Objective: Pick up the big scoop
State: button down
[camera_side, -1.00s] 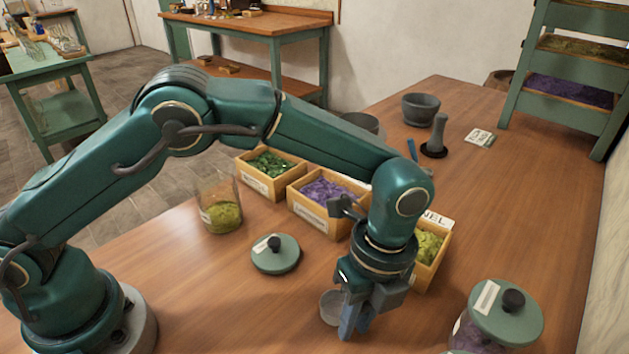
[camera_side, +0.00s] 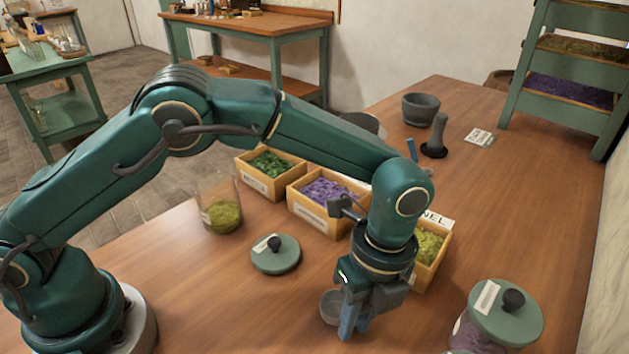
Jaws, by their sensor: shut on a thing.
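The big scoop shows as a round grey bowl (camera_side: 329,305) low at the front of the table, just left of my gripper. My gripper (camera_side: 356,320) points down at the table and is shut on the scoop; its fingers and wrist hide the handle and the exact grip. I cannot tell whether the bowl touches the table.
Three wooden boxes of green, purple and yellow-green material (camera_side: 431,246) stand behind my gripper. A glass jar (camera_side: 222,214) and a loose lid (camera_side: 275,255) are left. A lidded jar (camera_side: 505,312) stands right. A mortar (camera_side: 421,109) and pestle (camera_side: 437,138) are farther back.

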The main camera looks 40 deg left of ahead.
dwell(0.3)
jog(key=shift+r, duration=0.5)
notch_tip(320, 180, up, 3)
jog(key=shift+w+r, duration=0.1)
jog(key=shift+r, duration=0.1)
jog(key=w+a+r, duration=0.2)
jog(key=a+r, duration=0.4)
jog(key=a, duration=0.5)
jog(key=shift+w+a+r, duration=0.15)
jog(key=shift+a+r, duration=0.05)
jog(key=shift+r, duration=0.15)
